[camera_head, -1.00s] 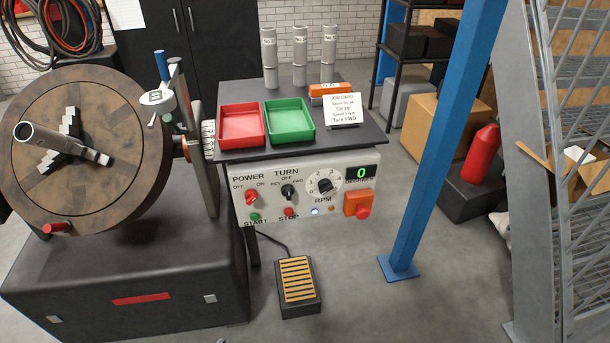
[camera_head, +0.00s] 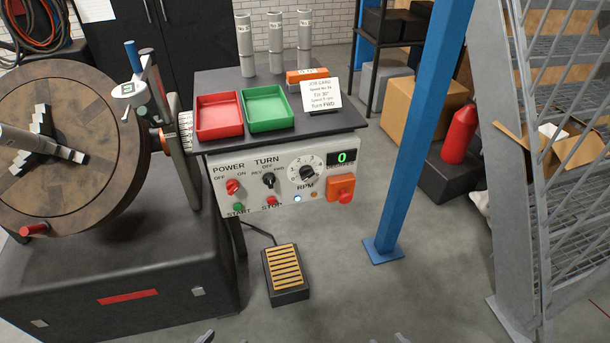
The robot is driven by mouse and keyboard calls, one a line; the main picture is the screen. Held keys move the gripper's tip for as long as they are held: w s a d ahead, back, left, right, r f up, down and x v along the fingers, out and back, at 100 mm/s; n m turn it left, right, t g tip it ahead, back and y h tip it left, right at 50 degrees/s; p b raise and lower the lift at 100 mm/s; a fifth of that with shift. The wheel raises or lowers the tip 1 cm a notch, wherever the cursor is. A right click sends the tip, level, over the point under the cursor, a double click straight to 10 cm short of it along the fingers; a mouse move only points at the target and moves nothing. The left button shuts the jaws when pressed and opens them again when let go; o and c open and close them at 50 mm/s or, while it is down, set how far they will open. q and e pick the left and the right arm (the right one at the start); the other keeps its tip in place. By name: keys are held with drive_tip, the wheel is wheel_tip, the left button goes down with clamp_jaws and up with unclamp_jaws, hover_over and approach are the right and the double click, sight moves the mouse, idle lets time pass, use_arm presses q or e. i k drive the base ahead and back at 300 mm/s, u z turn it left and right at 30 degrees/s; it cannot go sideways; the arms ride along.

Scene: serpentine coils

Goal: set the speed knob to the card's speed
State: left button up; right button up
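The speed knob (camera_head: 306,174), black on a white dial marked RPM, sits on the right half of the control panel (camera_head: 222,207). Its exact setting is too small to read surely. The digital display (camera_head: 341,157) beside it shows a green 0. The job card (camera_head: 321,95) leans upright on the shelf above; it has tilt 30° and Turn FWD lines, and its rpm figure is blurred. Small grey tips at the bottom edge look like my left gripper (camera_head: 205,337) and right gripper (camera_head: 400,338). Both are mostly cut off, far below the knob and apart from it.
The panel also has a red power knob (camera_head: 232,187), black turn knob (camera_head: 268,180), start and stop buttons and an orange stop box (camera_head: 341,188). Red and green trays (camera_head: 267,127) sit above. A foot pedal (camera_head: 286,275) and blue post (camera_head: 420,130) stand nearby.

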sight(306, 173)
drive_tip(key=k, duration=1.2)
drive_tip(key=u, duration=0.7)
drive_tip(key=i, duration=1.8)
drive_tip(key=z, duration=0.85)
